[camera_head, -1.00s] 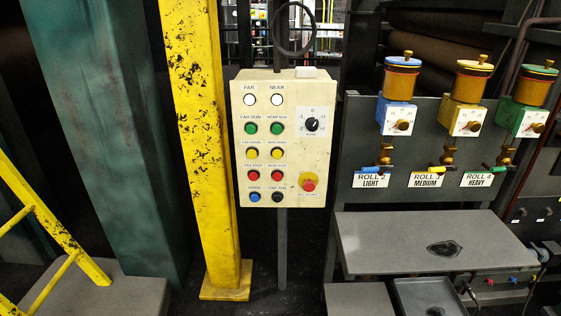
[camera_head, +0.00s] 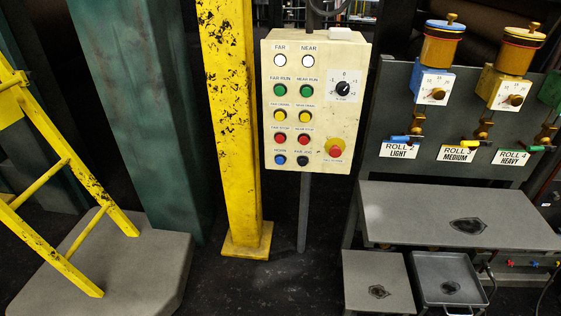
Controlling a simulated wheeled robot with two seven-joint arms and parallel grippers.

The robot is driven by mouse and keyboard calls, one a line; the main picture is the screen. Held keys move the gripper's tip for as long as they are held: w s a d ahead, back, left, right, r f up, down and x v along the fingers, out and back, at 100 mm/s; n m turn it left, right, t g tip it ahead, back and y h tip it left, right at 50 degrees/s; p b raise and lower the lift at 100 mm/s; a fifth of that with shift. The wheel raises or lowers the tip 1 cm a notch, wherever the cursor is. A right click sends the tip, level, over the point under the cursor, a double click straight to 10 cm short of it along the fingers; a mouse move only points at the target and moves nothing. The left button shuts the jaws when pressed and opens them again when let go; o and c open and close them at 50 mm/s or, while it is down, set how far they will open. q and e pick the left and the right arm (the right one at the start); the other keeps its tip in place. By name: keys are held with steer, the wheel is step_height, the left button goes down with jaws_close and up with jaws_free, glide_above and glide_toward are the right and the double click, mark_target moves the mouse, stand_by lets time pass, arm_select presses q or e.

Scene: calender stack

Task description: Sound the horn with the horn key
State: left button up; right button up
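A cream control box (camera_head: 316,100) stands on a grey post in the middle of the head view. Its horn key is the blue button (camera_head: 280,160) at the bottom left of the button columns, under a label reading HORN. A black button (camera_head: 303,161) labelled FAR JOG sits just right of it. Red buttons sit above, then yellow, green and white ones. A red knob on a yellow base (camera_head: 335,150) is at the lower right of the box. Neither of my grippers is in view.
A yellow pillar (camera_head: 232,130) stands close left of the box. A yellow ladder (camera_head: 62,165) stands at the left by a green column (camera_head: 140,110). A grey table (camera_head: 420,205) and the roll lubricators (camera_head: 440,50) are at the right. Dark floor lies in front of the box.

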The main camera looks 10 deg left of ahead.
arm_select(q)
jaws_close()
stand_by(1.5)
